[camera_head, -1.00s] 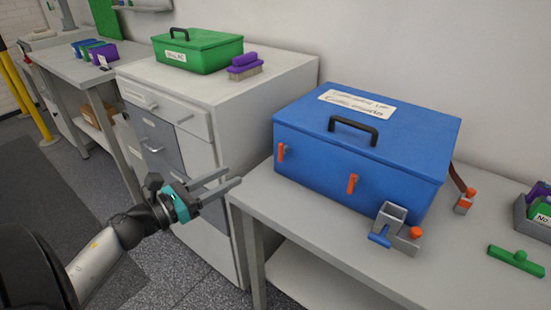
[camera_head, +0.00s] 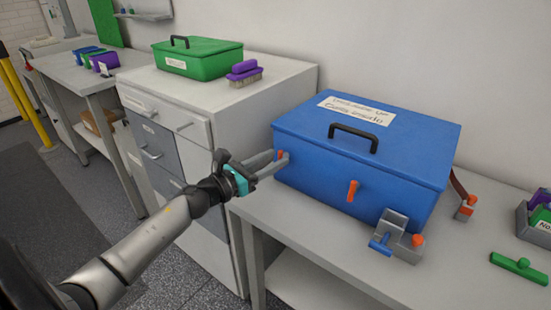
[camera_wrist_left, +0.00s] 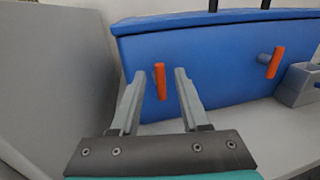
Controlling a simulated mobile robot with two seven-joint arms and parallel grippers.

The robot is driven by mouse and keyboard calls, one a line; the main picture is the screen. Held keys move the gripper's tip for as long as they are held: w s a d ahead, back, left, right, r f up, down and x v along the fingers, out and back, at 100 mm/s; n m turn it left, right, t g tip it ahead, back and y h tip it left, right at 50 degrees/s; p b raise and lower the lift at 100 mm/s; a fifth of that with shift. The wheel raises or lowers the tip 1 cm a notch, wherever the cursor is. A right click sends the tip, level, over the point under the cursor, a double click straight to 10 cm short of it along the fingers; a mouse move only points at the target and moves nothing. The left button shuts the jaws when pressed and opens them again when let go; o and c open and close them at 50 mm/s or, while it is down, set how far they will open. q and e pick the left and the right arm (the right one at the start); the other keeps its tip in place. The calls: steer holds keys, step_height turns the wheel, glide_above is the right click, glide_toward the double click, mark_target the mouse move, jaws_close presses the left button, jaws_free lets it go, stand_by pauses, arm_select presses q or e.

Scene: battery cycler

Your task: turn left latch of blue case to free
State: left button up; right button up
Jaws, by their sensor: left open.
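The blue case (camera_head: 330,185) stands on the grey bench with a black handle on its lid. Its left latch, orange and upright, shows between my fingers in the left wrist view (camera_wrist_left: 160,82); in the head view it is mostly hidden by my gripper. The right latch (camera_head: 352,190) is also orange and upright, and it shows in the left wrist view (camera_wrist_left: 275,62). My left gripper (camera_head: 281,159) is open, its fingers on either side of the left latch at the case's front. I cannot tell whether they touch it. My right gripper is out of view.
A grey holder with blue and orange parts (camera_head: 398,232) stands at the case's front right corner. A green tool (camera_head: 518,266) lies on the bench further right.

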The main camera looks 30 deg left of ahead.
arm_select(q)
steer(key=shift+w+d, duration=0.15)
steer(key=shift+w, duration=0.4)
jaws_close()
steer(key=shift+d, duration=0.1)
